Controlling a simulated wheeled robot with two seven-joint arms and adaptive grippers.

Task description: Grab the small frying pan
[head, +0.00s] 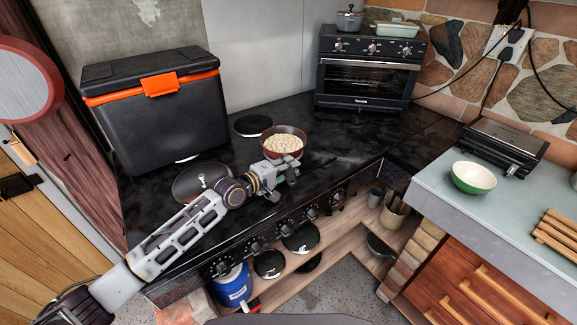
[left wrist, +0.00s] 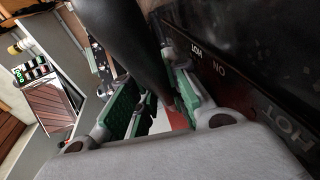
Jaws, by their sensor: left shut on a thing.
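The small frying pan (head: 285,153) is reddish-brown and holds pale bean-like pieces. It sits toward the middle of the black stove top (head: 330,150) in the head view. My left gripper (head: 283,172) is just in front of it and hides its handle. In the left wrist view a dark handle (left wrist: 125,40) runs between the green-padded fingers of my left gripper (left wrist: 160,110), which is shut on it. A small reddish patch shows between the fingers there. My right gripper is in neither view.
A dark flat pan (head: 185,184) lies beside my left forearm. A black cooler box (head: 150,115) with orange trim stands behind it. A toaster oven (head: 365,78) stands at the back. A green bowl (head: 474,178) is on the right counter. Stove knobs line the front edge.

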